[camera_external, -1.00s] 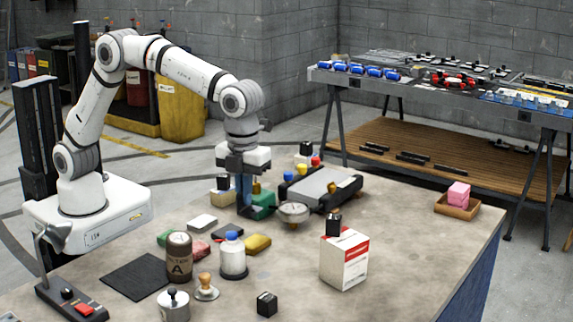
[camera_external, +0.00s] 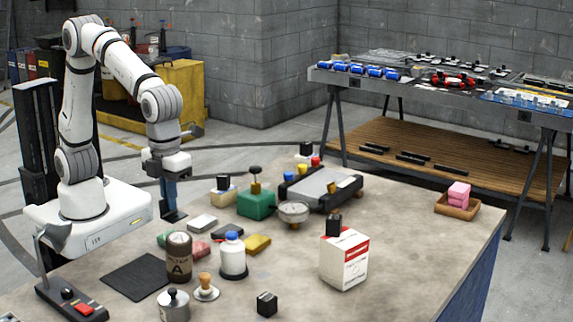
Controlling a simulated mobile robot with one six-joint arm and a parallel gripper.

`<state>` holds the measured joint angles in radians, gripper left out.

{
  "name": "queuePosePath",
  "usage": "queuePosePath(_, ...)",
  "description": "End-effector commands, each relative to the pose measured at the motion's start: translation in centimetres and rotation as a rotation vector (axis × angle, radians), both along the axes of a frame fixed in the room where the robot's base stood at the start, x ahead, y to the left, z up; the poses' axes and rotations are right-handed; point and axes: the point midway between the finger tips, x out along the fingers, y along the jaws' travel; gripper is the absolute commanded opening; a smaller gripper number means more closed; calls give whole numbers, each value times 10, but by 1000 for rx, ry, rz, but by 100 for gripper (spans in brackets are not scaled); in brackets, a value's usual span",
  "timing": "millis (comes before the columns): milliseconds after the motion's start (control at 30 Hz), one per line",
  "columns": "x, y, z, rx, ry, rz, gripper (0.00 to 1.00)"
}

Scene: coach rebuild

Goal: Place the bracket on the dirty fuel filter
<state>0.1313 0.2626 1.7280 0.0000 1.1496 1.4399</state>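A brown cylinder (camera_external: 179,265) with a dark cap and a label that seems to read "FILTER A" stands upright on the workbench, left of centre; it looks like the fuel filter. I cannot single out the bracket for sure. My gripper (camera_external: 172,214) points down over the bench's far left part, behind and slightly left of the cylinder and apart from it. Its blue fingers end in dark tips close together. The view is too small to show whether they are parted or hold something.
Near the cylinder are a blue-capped white bottle (camera_external: 232,258), a wooden-handled stamp (camera_external: 206,289) and a black mat (camera_external: 136,277). A green box (camera_external: 256,204), a gauge (camera_external: 294,213) and a white-and-red box (camera_external: 344,263) stand farther right. The bench's right part is mostly clear.

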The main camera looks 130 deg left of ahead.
Motion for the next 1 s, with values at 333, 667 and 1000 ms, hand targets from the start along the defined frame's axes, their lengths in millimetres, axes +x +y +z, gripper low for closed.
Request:
queuePosePath(333, 0, 0, -35, 0, 1, 0, 0)
queuePosePath(667, 0, 0, -40, 0, 1, 0, 0)
queuePosePath(1000, 0, 0, -44, 0, 1, 0, 15)
